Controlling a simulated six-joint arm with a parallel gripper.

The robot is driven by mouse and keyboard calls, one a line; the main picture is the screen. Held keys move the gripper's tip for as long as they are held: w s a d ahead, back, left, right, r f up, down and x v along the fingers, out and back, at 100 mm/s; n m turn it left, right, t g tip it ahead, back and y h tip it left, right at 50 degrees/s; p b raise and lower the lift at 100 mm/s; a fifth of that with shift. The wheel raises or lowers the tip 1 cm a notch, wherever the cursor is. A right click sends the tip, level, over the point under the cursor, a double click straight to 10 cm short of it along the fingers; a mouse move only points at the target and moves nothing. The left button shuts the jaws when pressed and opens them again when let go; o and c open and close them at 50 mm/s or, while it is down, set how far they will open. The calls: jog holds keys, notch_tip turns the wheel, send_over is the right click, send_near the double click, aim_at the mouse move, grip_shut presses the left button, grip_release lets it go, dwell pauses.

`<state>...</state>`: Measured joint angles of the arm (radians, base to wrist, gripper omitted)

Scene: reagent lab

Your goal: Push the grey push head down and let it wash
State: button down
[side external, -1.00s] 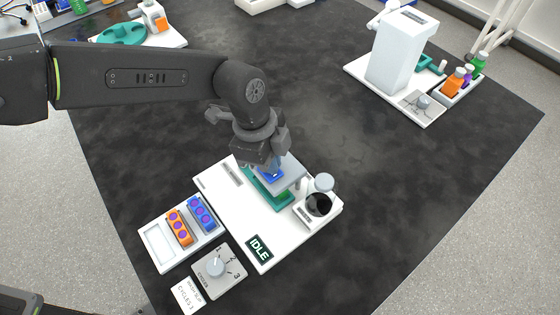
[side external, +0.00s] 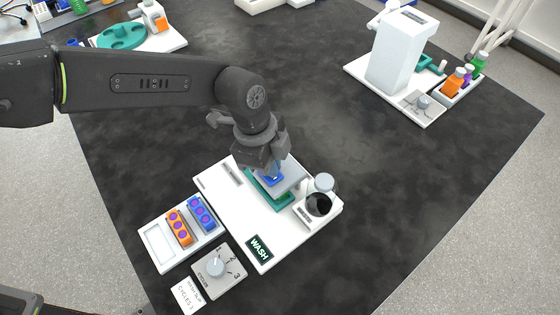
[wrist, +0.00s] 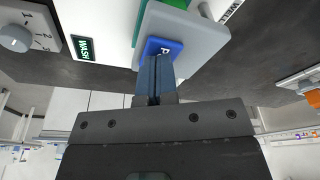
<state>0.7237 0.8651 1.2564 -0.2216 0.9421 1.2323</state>
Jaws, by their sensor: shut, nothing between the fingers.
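The grey push head (side external: 291,177) sits over the green part (side external: 268,193) of the white washer (side external: 228,206). A blue pad lies on its top, also seen in the wrist view (wrist: 165,46). My gripper (side external: 270,172) is shut and empty, its fingertips at the blue pad; in the wrist view the closed fingers (wrist: 154,76) overlap the pad's edge. Exact contact is hard to tell. The washer's display (side external: 259,247) reads WASH, and it reads the same in the wrist view (wrist: 84,48).
A cycles dial (side external: 215,267) and a label card (side external: 188,295) lie in front of the washer. A tray (side external: 157,245) with orange and blue strips stands at left. A bottle (side external: 319,203) stands on the washer's right. Open dark table lies to the right.

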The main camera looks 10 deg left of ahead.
jog(key=shift+r, duration=3.55)
